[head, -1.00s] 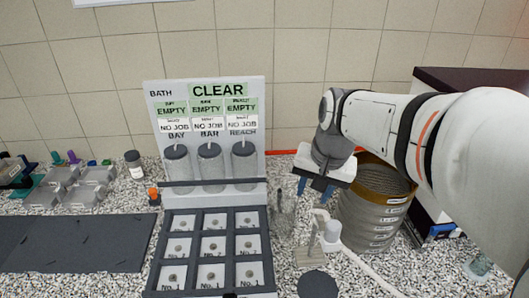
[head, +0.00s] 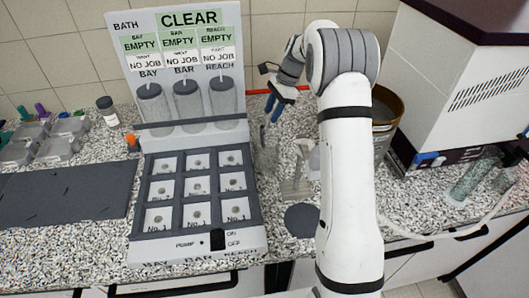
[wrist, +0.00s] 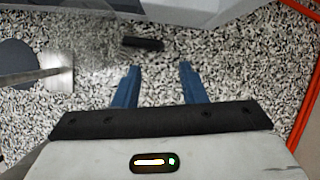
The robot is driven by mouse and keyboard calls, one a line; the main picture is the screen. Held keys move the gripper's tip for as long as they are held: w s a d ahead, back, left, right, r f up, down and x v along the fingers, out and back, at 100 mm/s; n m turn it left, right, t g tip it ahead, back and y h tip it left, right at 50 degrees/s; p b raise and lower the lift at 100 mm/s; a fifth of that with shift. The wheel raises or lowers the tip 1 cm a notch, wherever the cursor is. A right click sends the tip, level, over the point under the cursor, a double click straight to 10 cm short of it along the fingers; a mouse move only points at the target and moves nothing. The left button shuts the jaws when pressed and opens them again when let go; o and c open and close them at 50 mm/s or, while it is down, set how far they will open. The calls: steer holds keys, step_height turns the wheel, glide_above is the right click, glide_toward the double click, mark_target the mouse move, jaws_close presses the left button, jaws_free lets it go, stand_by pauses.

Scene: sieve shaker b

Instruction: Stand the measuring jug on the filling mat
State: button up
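The measuring jug (head: 268,152) is clear and hard to make out. It stands on the speckled counter right of the sign panel, below my gripper in the head view. In the wrist view, a faint clear shape (wrist: 90,38) with a dark bar (wrist: 142,43), perhaps its handle, lies ahead of the fingers. A dark round disc, apparently the filling mat (head: 302,219), lies bare near the counter's front edge; it also shows at the left of the wrist view (wrist: 14,66). My gripper (head: 272,109) has two blue fingers, apart and empty in the wrist view (wrist: 158,75).
A metal stand with a spout (head: 296,187) stands between jug and mat. The sieve stack (head: 386,108) is partly hidden behind my arm. The panel with three clear tubes (head: 186,105) and a nine-square tray (head: 197,190) is close on the left. A white cabinet (head: 450,85) stands right.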

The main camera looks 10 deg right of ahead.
mark_target(264, 130)
steer(key=p+x, duration=0.2)
steer(key=x, duration=0.6)
steer(key=shift+f, duration=0.2)
jaws_close()
stand_by(0.4)
